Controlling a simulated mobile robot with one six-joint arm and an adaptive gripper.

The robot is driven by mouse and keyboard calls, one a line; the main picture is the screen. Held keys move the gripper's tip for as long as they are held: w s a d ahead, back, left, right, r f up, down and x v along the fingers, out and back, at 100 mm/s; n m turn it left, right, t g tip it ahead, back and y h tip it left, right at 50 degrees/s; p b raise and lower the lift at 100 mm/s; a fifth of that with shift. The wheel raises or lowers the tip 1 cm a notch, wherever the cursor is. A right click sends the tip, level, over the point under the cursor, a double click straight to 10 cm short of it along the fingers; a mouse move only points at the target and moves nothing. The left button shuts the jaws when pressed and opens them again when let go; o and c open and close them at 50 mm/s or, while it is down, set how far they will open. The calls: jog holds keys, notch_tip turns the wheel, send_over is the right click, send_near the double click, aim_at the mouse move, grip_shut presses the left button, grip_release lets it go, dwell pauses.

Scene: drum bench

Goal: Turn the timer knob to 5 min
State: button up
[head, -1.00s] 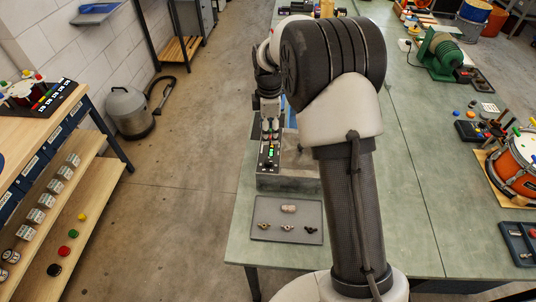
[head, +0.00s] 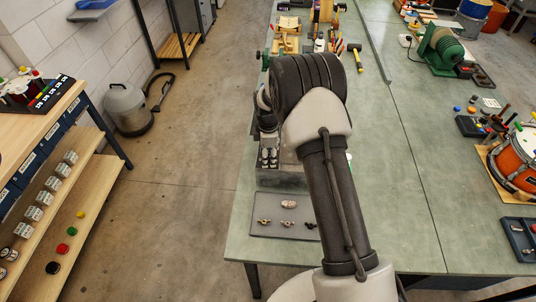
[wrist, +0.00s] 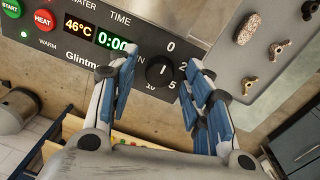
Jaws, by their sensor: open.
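The timer knob (wrist: 159,71) is a round black knob with a pale pointer mark, on a dark control panel (wrist: 70,43) in the wrist view. Labels 0, 5 and 10 stand around it, and the pointer sits near the 0 side. The green time display (wrist: 112,43) reads 0:00. My gripper (wrist: 163,76) is open, with one blue-padded finger on each side of the knob. I cannot tell whether the fingers touch it.
A grey tray (head: 262,232) with several small parts lies just in front of the device. The panel also carries a red HEAT button (wrist: 43,20) and a green START button (wrist: 12,7).

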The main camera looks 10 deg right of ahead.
jog(key=shift+c, duration=0.5)
grip_shut()
jog(key=m+b, duration=0.1)
jog(key=m, duration=0.3)
jog(key=shift+m+b, duration=0.3)
jog(key=m+b, duration=0.1)
jog(key=m, duration=0.4)
jog(key=shift+h, duration=0.3)
jog(key=m+b, duration=0.1)
jog(key=m, duration=0.5)
jog(key=shift+w+m+g, duration=0.1)
jog(key=shift+m+g, duration=0.2)
jog(key=shift+m, duration=0.1)
jog(key=m, duration=0.6)
jog(key=shift+m+b, duration=0.35)
jog(key=shift+m, duration=0.05)
